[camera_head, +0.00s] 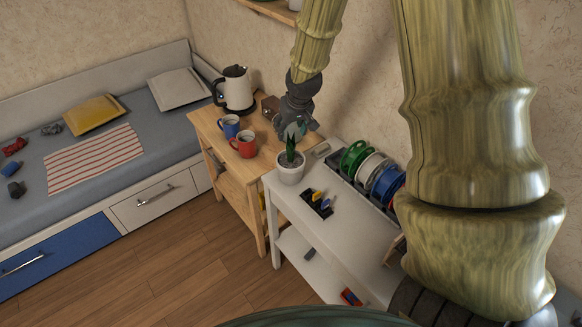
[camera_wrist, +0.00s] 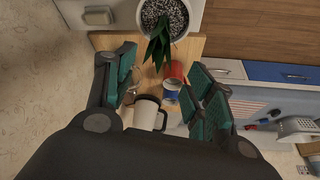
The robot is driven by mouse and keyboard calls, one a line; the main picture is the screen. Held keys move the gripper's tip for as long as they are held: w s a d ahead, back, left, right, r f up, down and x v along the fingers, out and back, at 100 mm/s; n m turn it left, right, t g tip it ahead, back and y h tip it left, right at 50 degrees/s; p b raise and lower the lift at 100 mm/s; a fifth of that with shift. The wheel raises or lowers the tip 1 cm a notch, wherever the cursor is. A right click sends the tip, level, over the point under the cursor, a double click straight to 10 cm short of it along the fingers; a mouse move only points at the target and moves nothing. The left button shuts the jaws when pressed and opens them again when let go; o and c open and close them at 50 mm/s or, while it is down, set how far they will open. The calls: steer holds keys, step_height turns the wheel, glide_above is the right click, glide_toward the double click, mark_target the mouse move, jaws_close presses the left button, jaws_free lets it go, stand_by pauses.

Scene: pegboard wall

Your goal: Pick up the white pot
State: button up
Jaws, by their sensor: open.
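The white pot (camera_head: 290,175) stands upright on the near left corner of the white table and holds a green spiky plant (camera_head: 290,150). In the wrist view the white pot (camera_wrist: 141,21) is at the top centre, partly cut off, with speckled gravel inside. My gripper (camera_head: 296,132) is just above the plant in the head view. In the wrist view the gripper (camera_wrist: 163,62) has its teal fingers spread wide and nothing between them held. The pot lies beyond the fingertips, apart from them.
A red mug (camera_head: 243,146), a blue mug (camera_head: 229,127) and a white kettle (camera_head: 237,90) stand on the wooden table (camera_head: 205,122) beside the pot. A black tray (camera_head: 316,205) and a rack of spools (camera_head: 372,172) share the white table (camera_head: 345,238).

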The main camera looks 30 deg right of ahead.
mark_target(291, 133)
steer(key=shift+x, duration=1.5)
steer(key=shift+d+p+x, duration=0.15)
steer(key=shift+p+x, duration=0.45)
steer(key=shift+x, duration=0.1)
steer(key=shift+d+p+x, duration=0.15)
steer(key=shift+p+x, duration=0.45)
steer(key=shift+x, duration=0.1)
steer(key=shift+p+x, duration=0.35)
steer(key=shift+x, duration=0.85)
steer(key=shift+c, duration=0.4)
jaws_close()
